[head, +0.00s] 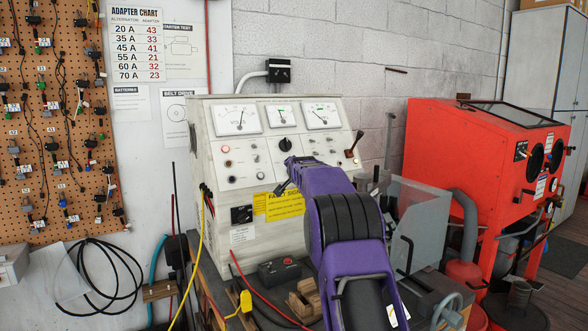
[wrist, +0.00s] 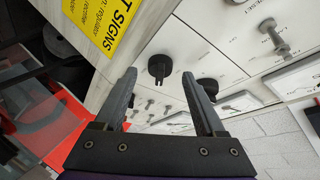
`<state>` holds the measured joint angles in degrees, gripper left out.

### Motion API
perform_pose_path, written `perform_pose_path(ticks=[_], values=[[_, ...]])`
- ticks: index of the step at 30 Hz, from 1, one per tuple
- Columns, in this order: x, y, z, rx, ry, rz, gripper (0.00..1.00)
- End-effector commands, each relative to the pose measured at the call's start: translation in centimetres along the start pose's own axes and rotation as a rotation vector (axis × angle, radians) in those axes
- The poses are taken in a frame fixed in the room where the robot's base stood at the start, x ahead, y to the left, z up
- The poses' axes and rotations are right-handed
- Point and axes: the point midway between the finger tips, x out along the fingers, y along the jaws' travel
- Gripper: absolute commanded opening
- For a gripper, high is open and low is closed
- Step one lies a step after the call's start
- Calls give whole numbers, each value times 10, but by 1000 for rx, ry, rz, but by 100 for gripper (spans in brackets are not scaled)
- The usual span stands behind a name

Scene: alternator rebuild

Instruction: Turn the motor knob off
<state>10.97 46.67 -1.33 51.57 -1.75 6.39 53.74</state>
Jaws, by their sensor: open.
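The grey test bench (head: 222,185) stands against the wall with a sloped control panel. A black rotary knob (head: 286,144) sits below the middle meter; it is probably the dark knob (wrist: 207,88) partly behind the right finger in the wrist view. Another black knob with a pointer (wrist: 160,67) shows between the fingertips in the wrist view; in the head view it seems hidden by my gripper. The knob labels are not readable, so I cannot tell which is the motor knob. My gripper (wrist: 159,74) is open and empty, with its fingers apart in front of the panel.
A yellow sign (head: 285,206) is on the bench front below the panel. A lever (head: 353,145) sticks out at the panel's right. Red and yellow cables hang at the front. A clear guard (head: 415,220) and a red cabinet (head: 455,150) stand to the right.

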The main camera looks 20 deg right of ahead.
Motion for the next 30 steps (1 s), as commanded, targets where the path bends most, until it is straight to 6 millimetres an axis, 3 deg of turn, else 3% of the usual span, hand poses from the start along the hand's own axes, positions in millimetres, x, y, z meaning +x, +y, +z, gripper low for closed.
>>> perform_pose_path(ticks=[14, 26, 30], values=[[9, 0, 0, 1, 0, 0, 72], [9, 0, 0, 1, 0, 0, 4], [9, 0, 0, 1, 0, 0, 0]])
